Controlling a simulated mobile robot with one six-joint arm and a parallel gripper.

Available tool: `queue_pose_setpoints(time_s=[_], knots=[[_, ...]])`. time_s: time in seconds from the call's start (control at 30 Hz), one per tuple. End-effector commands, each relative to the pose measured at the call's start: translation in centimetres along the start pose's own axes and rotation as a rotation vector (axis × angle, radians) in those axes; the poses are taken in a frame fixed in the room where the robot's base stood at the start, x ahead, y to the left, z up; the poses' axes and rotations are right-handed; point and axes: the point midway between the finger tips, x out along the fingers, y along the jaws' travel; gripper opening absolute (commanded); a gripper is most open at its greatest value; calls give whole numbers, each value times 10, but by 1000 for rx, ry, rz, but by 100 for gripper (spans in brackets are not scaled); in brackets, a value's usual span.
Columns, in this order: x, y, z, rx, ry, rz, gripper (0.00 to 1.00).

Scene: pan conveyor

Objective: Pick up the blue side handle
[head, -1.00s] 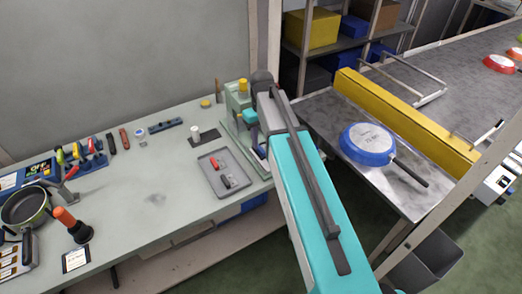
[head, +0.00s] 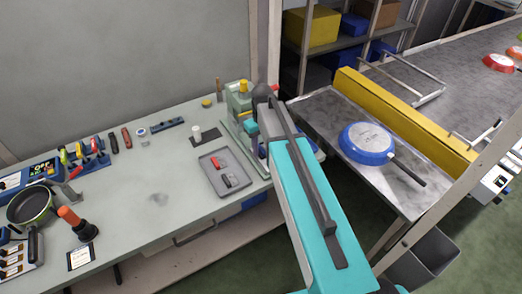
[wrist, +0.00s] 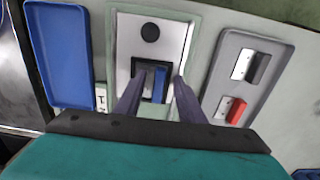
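In the wrist view the blue side handle (wrist: 160,82) shows as a small blue upright piece in a dark slot of a pale metal plate (wrist: 142,28). A dark piece stands just left of it. My gripper (wrist: 158,92) points at the slot, with its two dark fingers apart on either side of the blue piece. I cannot tell whether either finger touches it.
A grey tray (wrist: 214,92) beside the plate holds a dark handle (wrist: 259,68) and a red handle (wrist: 236,110). A blue tray (wrist: 60,55) lies on the other side.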

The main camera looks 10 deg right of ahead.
Motion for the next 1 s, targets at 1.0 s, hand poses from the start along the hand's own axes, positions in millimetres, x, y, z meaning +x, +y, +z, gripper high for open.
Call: queue_pose_setpoints(time_s=[1.0], knots=[[-8, 1, 0, 1, 0, 0, 0]])
